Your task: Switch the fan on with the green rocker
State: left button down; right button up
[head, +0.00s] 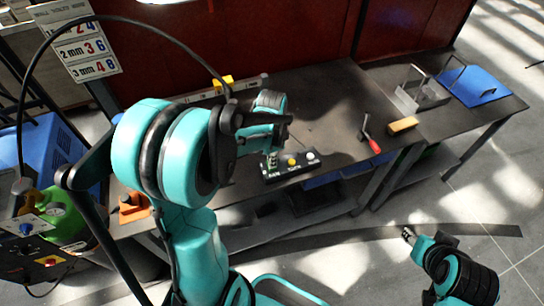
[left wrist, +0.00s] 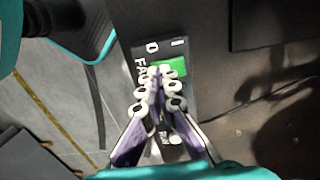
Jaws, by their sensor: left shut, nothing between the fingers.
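The green rocker (left wrist: 178,66) sits on a dark control box (left wrist: 188,46) with white "FAN" lettering beside it and 0 and I marks at its far end. In the head view the box (head: 302,168) lies near the table's front edge, with a yellow button (head: 292,162) and a white button (head: 310,156). My left gripper (left wrist: 160,73) is shut and empty, its tips over the rocker and hiding part of it. Contact cannot be told. In the head view the left gripper (head: 271,157) is at the box's left end. My right gripper (head: 408,234) is far from the box, its fingers too small to read.
A red-handled tool (head: 372,142) and a wooden block (head: 403,126) lie right of the box on the dark table (head: 325,100). A clear stand (head: 422,92) and a blue plate (head: 475,86) are farther right. A blue machine (head: 50,150) stands at the left.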

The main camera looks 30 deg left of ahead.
pick_arm(q)
jog(key=shift+f, duration=0.2)
jog(key=shift+d+f, duration=0.1)
jog(key=shift+f, duration=0.15)
jog(key=shift+s+t+y, duration=0.1)
jog(key=shift+t+y, duration=0.2)
jog(key=shift+r, duration=0.1)
jog(key=shift+w+a+r, duration=0.15)
jog(key=shift+w+a, duration=0.4)
jog(key=shift+a, duration=0.05)
